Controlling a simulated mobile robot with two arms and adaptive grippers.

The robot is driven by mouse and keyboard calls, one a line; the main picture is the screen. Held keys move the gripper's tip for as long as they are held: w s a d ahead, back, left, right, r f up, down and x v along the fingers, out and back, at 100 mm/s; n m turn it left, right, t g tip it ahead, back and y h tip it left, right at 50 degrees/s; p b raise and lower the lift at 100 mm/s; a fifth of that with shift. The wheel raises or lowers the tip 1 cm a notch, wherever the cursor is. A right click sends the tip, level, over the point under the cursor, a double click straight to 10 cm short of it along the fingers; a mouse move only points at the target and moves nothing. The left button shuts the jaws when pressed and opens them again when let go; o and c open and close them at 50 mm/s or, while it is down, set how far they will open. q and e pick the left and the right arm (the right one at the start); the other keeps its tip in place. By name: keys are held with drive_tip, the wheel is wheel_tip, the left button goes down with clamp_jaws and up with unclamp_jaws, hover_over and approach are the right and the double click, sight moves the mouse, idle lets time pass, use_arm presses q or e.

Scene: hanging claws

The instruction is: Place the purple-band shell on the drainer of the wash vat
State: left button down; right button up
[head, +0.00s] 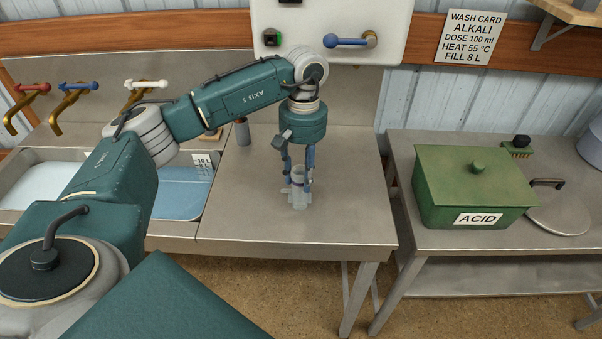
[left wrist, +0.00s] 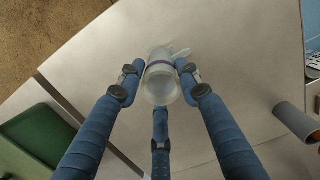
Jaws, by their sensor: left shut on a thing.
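The purple-band shell (head: 300,200) is a clear, cup-like piece with side tabs; its purple band shows in the left wrist view (left wrist: 160,65). My left gripper (head: 298,176) points down with its blue fingers shut around the shell. In the left wrist view the gripper's fingers (left wrist: 160,80) close in from both sides and from below. The shell is upright over the front middle of the bare steel drainer (head: 340,225); I cannot tell whether its base touches the steel. The wash vat (head: 185,195), with blue liquid, adjoins the drainer on the left. My right gripper is not in view.
A grey cylinder (head: 242,132) stands at the drainer's back left. Red, blue and white taps (head: 147,85) are behind the vats. A green ACID box (head: 470,185) sits on a separate bench at right, across a gap. The drainer's right side is clear.

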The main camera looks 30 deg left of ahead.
use_arm(q)
drive_tip(key=c, duration=1.4)
unclamp_jaws()
drive_tip(key=shift+f, duration=0.1)
drive_tip(key=shift+o, duration=1.1)
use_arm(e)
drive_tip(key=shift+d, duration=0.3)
use_arm(q)
drive_tip(key=shift+r, duration=0.25)
wheel_tip(320, 180, up, 12)
drive_tip(key=w+b, duration=0.1)
drive_tip(key=shift+a+f+b, duration=0.15)
drive_tip(key=shift+b, duration=0.2)
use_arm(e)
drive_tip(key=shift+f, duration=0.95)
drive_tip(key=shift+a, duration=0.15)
